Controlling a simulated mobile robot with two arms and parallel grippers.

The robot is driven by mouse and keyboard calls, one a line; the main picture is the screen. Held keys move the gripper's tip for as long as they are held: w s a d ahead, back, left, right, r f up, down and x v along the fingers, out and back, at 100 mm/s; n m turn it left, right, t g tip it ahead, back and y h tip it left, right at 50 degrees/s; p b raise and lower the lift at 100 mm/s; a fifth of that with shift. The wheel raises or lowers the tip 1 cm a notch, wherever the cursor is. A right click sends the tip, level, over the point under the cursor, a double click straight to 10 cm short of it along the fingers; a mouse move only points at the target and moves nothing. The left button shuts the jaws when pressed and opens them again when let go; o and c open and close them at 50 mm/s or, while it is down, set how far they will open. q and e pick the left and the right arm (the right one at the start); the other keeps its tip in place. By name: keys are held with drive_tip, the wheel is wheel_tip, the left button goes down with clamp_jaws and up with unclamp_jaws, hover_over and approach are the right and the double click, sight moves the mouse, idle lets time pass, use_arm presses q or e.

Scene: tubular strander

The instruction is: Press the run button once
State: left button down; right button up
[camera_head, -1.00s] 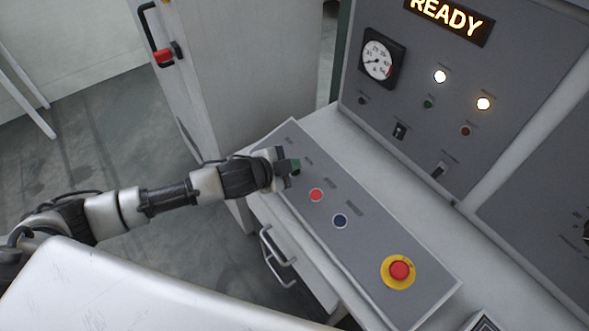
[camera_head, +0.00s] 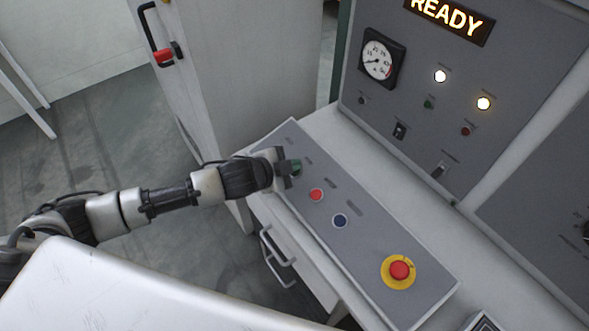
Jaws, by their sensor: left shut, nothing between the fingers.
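The grey button panel (camera_head: 355,262) slopes on the desk front and carries a row of buttons. A green button (camera_head: 296,167) sits at its upper left end and is partly covered by my left gripper (camera_head: 287,169). The gripper is shut and empty, with its fingertips at the green button; I cannot tell whether they touch it or press it. The label by the green button is too small to read. A red button (camera_head: 316,195) and a dark blue button (camera_head: 340,221) follow along the row. My right gripper is not in view.
A red emergency stop on a yellow ring (camera_head: 399,270) sits at the panel's lower right. The upright panel behind has a lit READY sign (camera_head: 446,16), a dial gauge (camera_head: 379,59) and two lit white lamps. A cabinet door (camera_head: 235,75) stands left of the desk.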

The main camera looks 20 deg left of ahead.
use_arm(q)
drive_tip(key=shift+f, duration=0.3)
